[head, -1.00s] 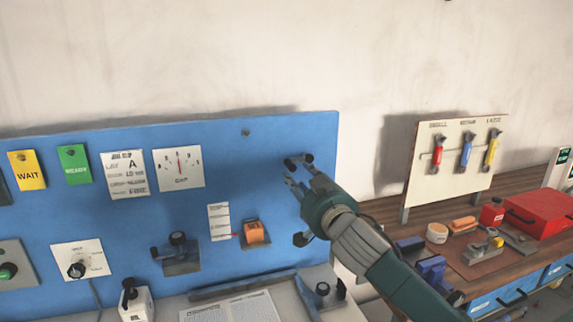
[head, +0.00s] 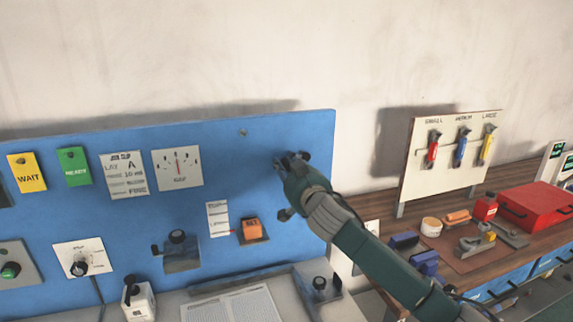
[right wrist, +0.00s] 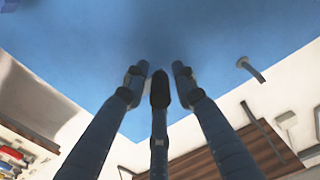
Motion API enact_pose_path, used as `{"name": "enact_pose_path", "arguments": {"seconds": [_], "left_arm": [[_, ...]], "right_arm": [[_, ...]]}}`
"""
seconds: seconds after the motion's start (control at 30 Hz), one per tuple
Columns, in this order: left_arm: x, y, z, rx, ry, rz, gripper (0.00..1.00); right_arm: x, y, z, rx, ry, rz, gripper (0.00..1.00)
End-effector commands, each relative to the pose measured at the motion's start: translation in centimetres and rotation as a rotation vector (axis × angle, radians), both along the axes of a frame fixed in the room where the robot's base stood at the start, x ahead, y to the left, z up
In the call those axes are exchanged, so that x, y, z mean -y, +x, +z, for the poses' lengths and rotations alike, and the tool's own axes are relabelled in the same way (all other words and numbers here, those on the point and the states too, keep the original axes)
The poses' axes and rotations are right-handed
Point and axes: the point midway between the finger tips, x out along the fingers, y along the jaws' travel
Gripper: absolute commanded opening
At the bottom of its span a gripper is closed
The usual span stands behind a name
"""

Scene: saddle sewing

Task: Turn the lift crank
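The blue panel (head: 110,222) stands against the wall. My right gripper (head: 284,166) is at its upper right, close to the panel face. Dark fittings show around the hand; a short dark piece (head: 285,215) sticks out below it. These may be parts of the lift crank, but the hand hides most of that spot. In the right wrist view, the fingers of my right gripper (right wrist: 159,72) point at the blue surface, spread apart with no object clearly between them. A bent grey rod (right wrist: 252,69) shows to their right; contact cannot be told. My left gripper is not in view.
A black-knobbed fitting (head: 177,253) and an orange block (head: 251,229) sit left of my right arm. A white box with a black lever (head: 139,302) stands below. A wooden bench (head: 386,227) at right holds a red box (head: 540,207) and tools.

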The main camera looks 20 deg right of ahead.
Motion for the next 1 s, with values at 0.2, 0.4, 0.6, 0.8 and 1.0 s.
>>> {"name": "enact_pose_path", "arguments": {"seconds": [0.2,0.4,0.6,0.8,1.0], "left_arm": [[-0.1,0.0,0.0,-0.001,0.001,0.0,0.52],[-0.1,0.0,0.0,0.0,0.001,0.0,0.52],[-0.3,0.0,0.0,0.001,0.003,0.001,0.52],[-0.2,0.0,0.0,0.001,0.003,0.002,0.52],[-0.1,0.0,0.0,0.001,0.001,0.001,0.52]], "right_arm": [[0.0,0.0,0.0,-0.001,0.0,0.0,0.0],[0.0,0.0,-0.1,-0.001,0.0,0.0,0.36],[0.0,0.0,0.0,-0.001,0.0,0.0,0.36],[0.0,-1.5,-0.1,-0.001,0.0,0.002,0.36],[0.1,-5.4,-0.2,-0.002,0.001,0.002,0.36]]}}
